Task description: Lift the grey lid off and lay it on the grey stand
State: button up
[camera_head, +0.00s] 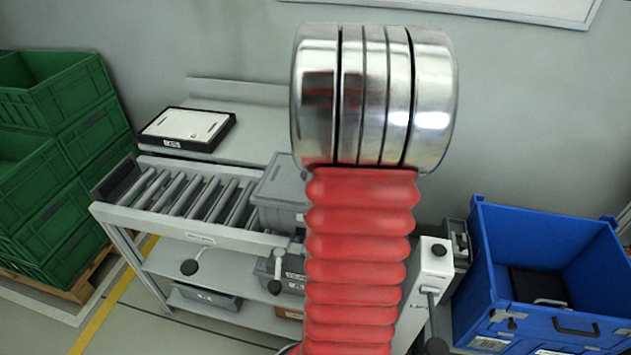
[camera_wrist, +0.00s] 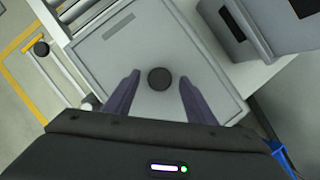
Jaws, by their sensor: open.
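The grey lid (camera_wrist: 135,50) fills the middle of the wrist view, with a round black knob (camera_wrist: 160,78) on it. My gripper (camera_wrist: 159,76) is open, its two dark fingers on either side of the knob with a gap at each side. I cannot tell the height of the fingertips over the lid. In the head view the grey lidded box (camera_head: 276,188) stands at the right end of the roller conveyor, partly behind my red arm, which also hides my gripper there. I cannot tell which thing is the grey stand.
A black-edged white panel (camera_head: 188,127) lies on the bench behind the conveyor rollers (camera_head: 190,195). Green crates (camera_head: 60,100) are stacked at left. A blue bin (camera_head: 570,325) with a black thing inside stands at right. Another grey box (camera_wrist: 235,35) is beside the lid.

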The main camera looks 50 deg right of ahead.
jog(key=shift+c, duration=0.6)
grip_shut()
dwell(0.3)
